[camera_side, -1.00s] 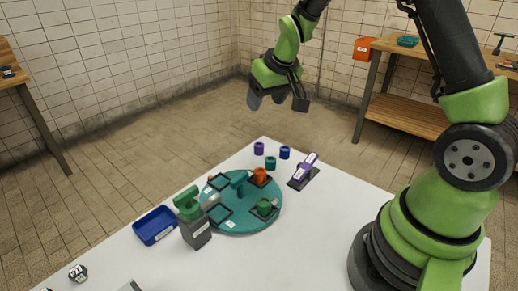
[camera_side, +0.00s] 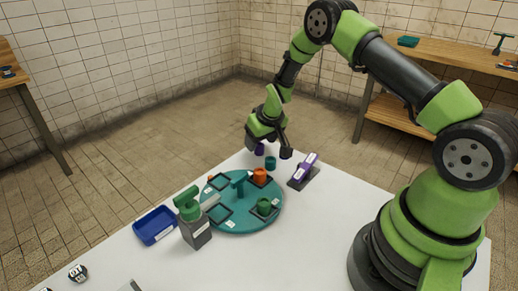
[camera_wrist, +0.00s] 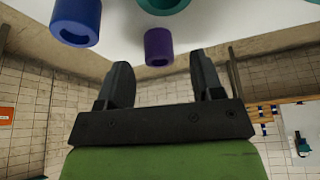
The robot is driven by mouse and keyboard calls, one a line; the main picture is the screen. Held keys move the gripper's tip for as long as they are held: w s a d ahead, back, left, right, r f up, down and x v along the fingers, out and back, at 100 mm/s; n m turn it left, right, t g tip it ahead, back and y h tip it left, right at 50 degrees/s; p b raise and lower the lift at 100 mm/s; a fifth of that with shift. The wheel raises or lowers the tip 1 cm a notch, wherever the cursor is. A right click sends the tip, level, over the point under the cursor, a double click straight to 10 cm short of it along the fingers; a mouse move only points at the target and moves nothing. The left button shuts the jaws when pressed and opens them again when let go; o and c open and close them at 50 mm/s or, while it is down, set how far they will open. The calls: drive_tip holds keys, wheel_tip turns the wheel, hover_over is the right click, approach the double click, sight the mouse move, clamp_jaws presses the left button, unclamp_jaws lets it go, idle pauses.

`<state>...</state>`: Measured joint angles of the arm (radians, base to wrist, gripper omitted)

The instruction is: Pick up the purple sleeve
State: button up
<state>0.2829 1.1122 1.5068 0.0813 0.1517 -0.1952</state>
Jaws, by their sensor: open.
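The purple sleeve (camera_side: 259,150) stands at the far corner of the white table, partly hidden by my gripper (camera_side: 263,134) in the side view. In the wrist view the purple sleeve (camera_wrist: 158,47) is a short hollow cylinder. It lies just beyond and between the fingertips of my gripper (camera_wrist: 161,62). The jaws are apart and nothing is held between them. Whether a finger touches the sleeve cannot be told.
A blue sleeve (camera_wrist: 76,20) and a teal sleeve (camera_side: 270,163) stand close by. A purple labelled block (camera_side: 306,165) sits on a dark base to the right. A teal round turntable (camera_side: 240,220) with parts, a green-topped grey device (camera_side: 195,228) and a blue tray (camera_side: 154,226) are nearer.

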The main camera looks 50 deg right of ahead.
drive_tip(key=shift+x, duration=0.9)
drive_tip(key=shift+c, duration=0.2)
drive_tip(key=c, duration=1)
drive_tip(key=shift+r, duration=0.15)
